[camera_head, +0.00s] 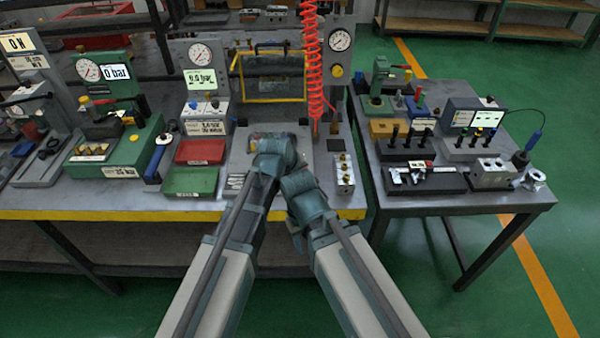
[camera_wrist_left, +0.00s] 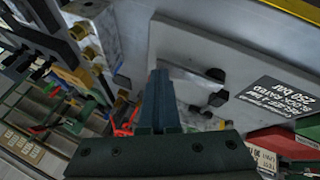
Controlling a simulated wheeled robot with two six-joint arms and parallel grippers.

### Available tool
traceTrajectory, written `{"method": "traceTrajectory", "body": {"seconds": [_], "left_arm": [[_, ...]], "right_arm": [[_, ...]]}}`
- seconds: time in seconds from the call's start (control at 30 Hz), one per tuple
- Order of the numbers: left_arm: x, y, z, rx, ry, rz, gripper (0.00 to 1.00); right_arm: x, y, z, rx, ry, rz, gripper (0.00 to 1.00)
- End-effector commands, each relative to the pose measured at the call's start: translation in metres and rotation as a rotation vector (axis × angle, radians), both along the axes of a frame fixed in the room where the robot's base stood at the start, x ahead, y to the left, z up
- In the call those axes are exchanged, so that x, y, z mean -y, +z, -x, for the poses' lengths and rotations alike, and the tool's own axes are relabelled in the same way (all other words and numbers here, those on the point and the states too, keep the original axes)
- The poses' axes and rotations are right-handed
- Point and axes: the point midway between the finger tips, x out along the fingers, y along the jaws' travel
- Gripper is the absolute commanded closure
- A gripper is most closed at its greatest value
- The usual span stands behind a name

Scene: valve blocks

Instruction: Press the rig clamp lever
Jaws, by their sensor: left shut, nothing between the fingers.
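In the left wrist view my left gripper (camera_wrist_left: 160,100) is shut and empty, its fingers pointing over a light grey rig plate (camera_wrist_left: 185,45). A dark lever-like part (camera_wrist_left: 217,99) stands on this plate, right of the fingertips and apart from them in the picture; whether it is the clamp lever I cannot tell for sure. In the head view the rig plate (camera_head: 322,165) lies at the front middle of the bench. My left arm's wrist covers much of it and hides the left fingers. My right arm ends just right of it, with its gripper out of sight.
A red tray (camera_head: 201,152) and a green tray (camera_head: 190,182) sit left of the plate. A block with brass fittings (camera_head: 344,172) stands to its right. A red coiled hose (camera_head: 312,70) hangs behind. A second table (camera_head: 470,201) on the right holds several fixtures.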

Motion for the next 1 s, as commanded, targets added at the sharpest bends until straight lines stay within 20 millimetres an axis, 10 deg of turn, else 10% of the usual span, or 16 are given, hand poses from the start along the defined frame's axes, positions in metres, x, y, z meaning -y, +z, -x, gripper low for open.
{"method": "traceTrajectory", "body": {"seconds": [0.57,1.0], "left_arm": [[-0.002,0.005,-0.002,0.006,0.002,0.000,1.00],[-0.018,0.054,0.021,0.002,0.002,0.000,1.00]], "right_arm": [[0.000,0.004,0.000,0.000,0.000,0.000,0.50],[0.000,0.054,0.000,0.000,0.000,0.000,0.50]]}}
